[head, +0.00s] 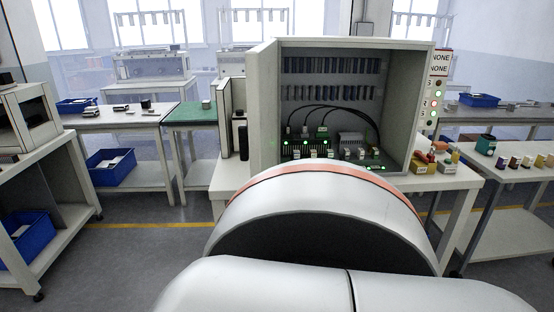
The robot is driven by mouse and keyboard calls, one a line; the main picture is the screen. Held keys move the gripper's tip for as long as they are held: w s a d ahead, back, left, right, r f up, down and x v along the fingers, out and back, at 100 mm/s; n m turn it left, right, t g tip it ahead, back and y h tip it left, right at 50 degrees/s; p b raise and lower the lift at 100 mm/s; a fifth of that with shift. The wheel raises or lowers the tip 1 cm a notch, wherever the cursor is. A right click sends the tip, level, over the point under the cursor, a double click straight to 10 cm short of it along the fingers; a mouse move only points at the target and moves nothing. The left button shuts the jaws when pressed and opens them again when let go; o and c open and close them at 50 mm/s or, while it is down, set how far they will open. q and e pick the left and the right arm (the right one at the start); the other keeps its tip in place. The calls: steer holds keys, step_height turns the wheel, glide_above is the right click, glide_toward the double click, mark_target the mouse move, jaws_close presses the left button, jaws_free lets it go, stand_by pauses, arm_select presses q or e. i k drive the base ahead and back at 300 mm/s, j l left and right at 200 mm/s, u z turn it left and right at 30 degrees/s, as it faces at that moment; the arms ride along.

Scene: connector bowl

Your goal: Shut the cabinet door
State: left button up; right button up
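The grey cabinet (419,58) stands on a white table in the middle of the head view, its front open towards me. Its door (262,108) is a pale panel at the cabinet's left edge, standing open. Inside show rows of slots, black cables, and connectors with green lights. One of my arms, white with an orange ring, fills the lower middle and hides the cabinet's lower front and part of the table. Neither my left gripper nor my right gripper shows.
Several small coloured connectors (447,165) lie on the table right of the cabinet. A panel with lights (433,103) is on its right side. A dark upright device (239,135) stands left of the door. Benches with blue bins (111,167) flank both sides.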

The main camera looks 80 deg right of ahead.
mark_target(261, 61)
steer(key=i+z, duration=0.1)
steer(key=z, duration=0.4)
steer(key=j+z, duration=0.15)
steer(key=z, duration=0.35)
steer(key=i+j+z, duration=0.1)
steer(key=z, duration=0.4)
steer(key=i+j+z, duration=0.1)
steer(key=z, duration=0.3)
steer(key=j+z, duration=0.25)
steer(key=z, duration=0.2)
steer(key=j+z, duration=0.2)
steer(key=z, duration=0.2)
steer(key=j+z, duration=0.25)
steer(key=z, duration=0.15)
